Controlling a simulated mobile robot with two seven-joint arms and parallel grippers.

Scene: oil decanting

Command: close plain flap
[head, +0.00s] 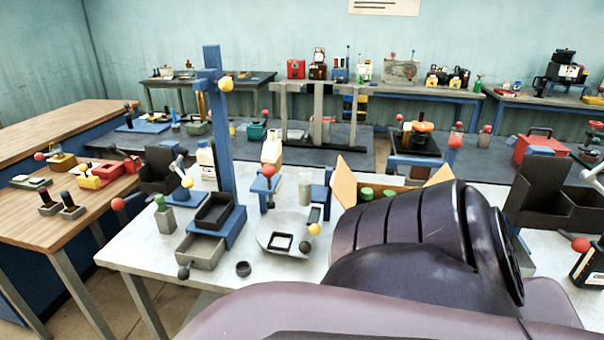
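An open cardboard box (345,188) stands on the white-topped table, right of the picture's middle. One flap (344,179) stands up at its left side and another flap (438,177) slants up at its right. I cannot tell which flap is the plain one. Green-capped bottles (366,193) show inside the box. My large dark arm fills the lower right and hides the box's front and lower part. Neither of my grippers shows in the head view.
A blue post stand (228,150) with a black tray (214,211) and a grey drawer (200,251) is on the left of the table (140,250). A grey plate (285,232) and white bottle (271,150) stand nearer the box. Black bins (540,185) are at right.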

